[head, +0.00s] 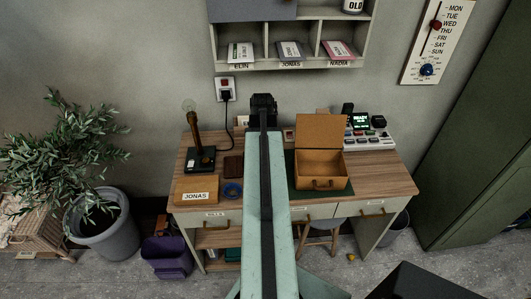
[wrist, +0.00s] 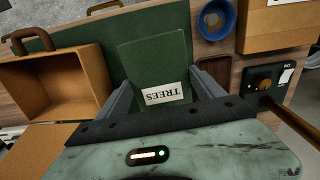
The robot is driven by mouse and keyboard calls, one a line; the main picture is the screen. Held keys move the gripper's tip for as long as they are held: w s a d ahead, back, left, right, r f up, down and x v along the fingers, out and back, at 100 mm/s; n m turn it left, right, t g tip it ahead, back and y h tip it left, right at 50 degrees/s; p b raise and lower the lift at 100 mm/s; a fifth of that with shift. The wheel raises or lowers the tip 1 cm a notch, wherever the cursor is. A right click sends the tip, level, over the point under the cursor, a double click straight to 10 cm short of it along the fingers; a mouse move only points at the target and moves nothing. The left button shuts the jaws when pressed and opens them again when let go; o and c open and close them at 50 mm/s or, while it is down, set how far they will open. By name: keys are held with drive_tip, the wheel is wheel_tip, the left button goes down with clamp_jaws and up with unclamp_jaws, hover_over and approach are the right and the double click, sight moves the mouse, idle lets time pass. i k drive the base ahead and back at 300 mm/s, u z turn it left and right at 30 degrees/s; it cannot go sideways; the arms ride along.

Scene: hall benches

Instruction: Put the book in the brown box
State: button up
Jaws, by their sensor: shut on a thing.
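A green book (wrist: 155,60) labelled TREES is between the two fingers of my gripper (wrist: 165,88) in the wrist view, and the gripper is shut on it. In the head view my arm hides the book, and my gripper (head: 263,104) shows only as a dark shape at the arm's far end. The brown box (head: 320,183) stands on the desk to the right of my arm, its lid raised at the back. The wrist view shows the box (wrist: 45,88) to the left of the book, open, its visible inside empty.
The desk (head: 385,182) also holds a lamp (head: 200,158), a JONAS box (head: 196,190), a blue round dish (head: 232,190) and a dark brown flat item (head: 233,166). A green mat (head: 343,192) lies under the brown box. A device with a screen (head: 361,121) stands behind right.

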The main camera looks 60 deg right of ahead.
sight(320, 173)
drive_tip(key=z, duration=0.25)
drive_tip(key=k, duration=0.8)
drive_tip(key=z, duration=0.35)
drive_tip(key=k, duration=1.15)
drive_tip(key=u, duration=0.05)
drive_tip(key=i, duration=1.9)
drive_tip(key=z, duration=0.05)
